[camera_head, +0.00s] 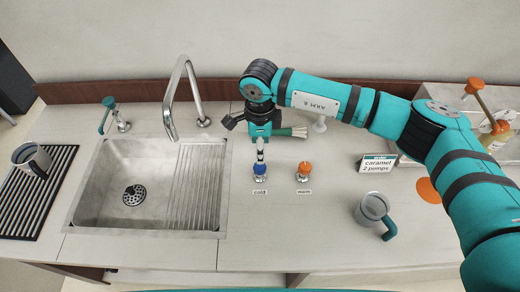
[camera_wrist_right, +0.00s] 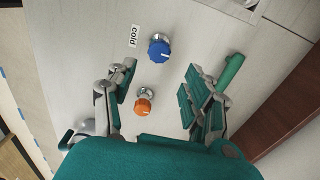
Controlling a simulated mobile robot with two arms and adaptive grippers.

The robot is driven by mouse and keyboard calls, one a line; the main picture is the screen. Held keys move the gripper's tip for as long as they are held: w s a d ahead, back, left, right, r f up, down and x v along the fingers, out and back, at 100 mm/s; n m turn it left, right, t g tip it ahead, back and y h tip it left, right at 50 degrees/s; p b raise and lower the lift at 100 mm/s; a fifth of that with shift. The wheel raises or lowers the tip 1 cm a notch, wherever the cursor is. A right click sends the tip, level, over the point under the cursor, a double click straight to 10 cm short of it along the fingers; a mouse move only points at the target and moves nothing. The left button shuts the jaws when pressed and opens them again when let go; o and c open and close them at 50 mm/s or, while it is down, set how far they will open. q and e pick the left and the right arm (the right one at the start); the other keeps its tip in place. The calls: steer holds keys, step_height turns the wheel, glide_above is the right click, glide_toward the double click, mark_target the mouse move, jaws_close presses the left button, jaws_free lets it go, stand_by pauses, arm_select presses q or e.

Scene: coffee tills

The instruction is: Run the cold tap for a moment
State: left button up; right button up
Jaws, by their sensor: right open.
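The cold tap knob is blue (camera_head: 260,168) and sits on the counter right of the sink, behind a "cold" label (camera_head: 260,192). It also shows in the right wrist view (camera_wrist_right: 159,50). An orange knob labelled "warm" (camera_head: 304,168) stands to its right. The curved metal spout (camera_head: 178,78) reaches over the steel sink (camera_head: 100,200); I see no water running. My right gripper (camera_head: 261,148) is over the counter just behind the blue knob. In the wrist view its fingers (camera_wrist_right: 155,90) are apart with nothing between them gripped. My left gripper is out of view.
A grey mug (camera_head: 372,207) with a teal handle and a caramel sign (camera_head: 378,163) stand at right. A green-handled brush (camera_head: 299,132) lies beside my gripper. A teal-handled fixture (camera_head: 108,103) stands behind the sink. Another mug (camera_head: 31,158) is on the black rack (camera_head: 40,215).

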mark_target(260, 166)
step_height(260, 166, down, 8)
steer(key=b, duration=0.3)
steer(key=shift+f, duration=0.25)
steer(key=c, duration=0.7)
